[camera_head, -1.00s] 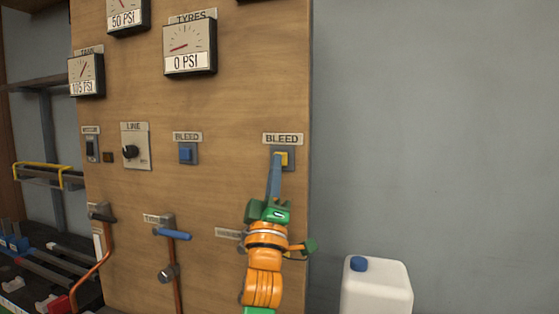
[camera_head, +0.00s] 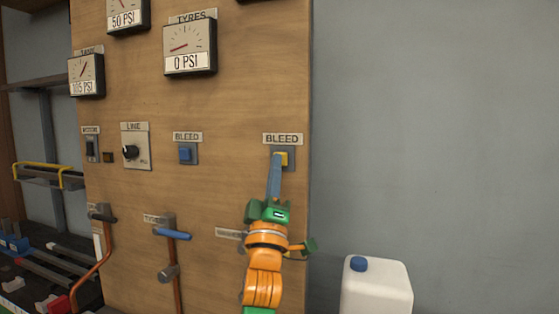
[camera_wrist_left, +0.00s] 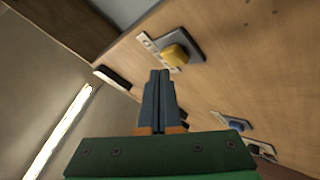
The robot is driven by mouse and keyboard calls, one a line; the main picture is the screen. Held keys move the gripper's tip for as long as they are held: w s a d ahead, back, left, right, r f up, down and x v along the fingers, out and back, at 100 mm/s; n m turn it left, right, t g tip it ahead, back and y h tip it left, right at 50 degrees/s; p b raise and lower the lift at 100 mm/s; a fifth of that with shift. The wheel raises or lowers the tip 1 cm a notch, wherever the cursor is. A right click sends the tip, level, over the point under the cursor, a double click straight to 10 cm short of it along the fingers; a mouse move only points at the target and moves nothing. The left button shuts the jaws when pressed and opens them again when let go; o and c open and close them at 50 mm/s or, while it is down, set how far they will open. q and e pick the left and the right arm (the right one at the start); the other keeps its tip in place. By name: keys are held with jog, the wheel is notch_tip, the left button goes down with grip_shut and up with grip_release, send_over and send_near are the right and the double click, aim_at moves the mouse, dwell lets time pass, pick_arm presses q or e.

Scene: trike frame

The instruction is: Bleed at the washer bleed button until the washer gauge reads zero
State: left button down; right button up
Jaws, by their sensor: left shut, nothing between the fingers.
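The yellow bleed button (camera_head: 281,158) sits on a grey plate under a BLEED label at the right side of the wooden panel. It also shows in the left wrist view as a yellow block (camera_wrist_left: 174,55). My left gripper (camera_head: 277,157) is shut and empty, with its blue-grey fingertips at the button's lower left edge; I cannot tell whether they touch it. The fingers (camera_wrist_left: 160,72) point toward the button in the left wrist view. No gauge marked washer is readable; only a dark lower edge (camera_head: 258,1) shows at the top above the button. My right gripper is not in view.
A blue bleed button (camera_head: 185,153) is to the left, below the TYRES gauge (camera_head: 190,48) reading 0 PSI. A tank gauge (camera_head: 86,76), LINE knob (camera_head: 131,152) and valve handles (camera_head: 173,234) share the panel. A white jug (camera_head: 376,290) stands lower right.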

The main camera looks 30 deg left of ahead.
pick_arm(q)
jog(key=shift+w+a, duration=0.1)
jog(key=shift+w, duration=0.1)
jog(key=shift+w, duration=0.25)
jog(key=shift+w+a+b, duration=0.15)
jog(key=shift+w+b, duration=0.15)
jog(key=shift+w, duration=0.15)
dwell(0.8)
dwell(2.7)
jog(key=shift+s+d, duration=0.2)
jog(key=shift+s, duration=0.6)
jog(key=s, duration=0.2)
jog(key=s+d, duration=0.1)
jog(key=s, duration=0.2)
jog(key=shift+d+p, duration=0.1)
jog(key=shift+p, duration=0.25)
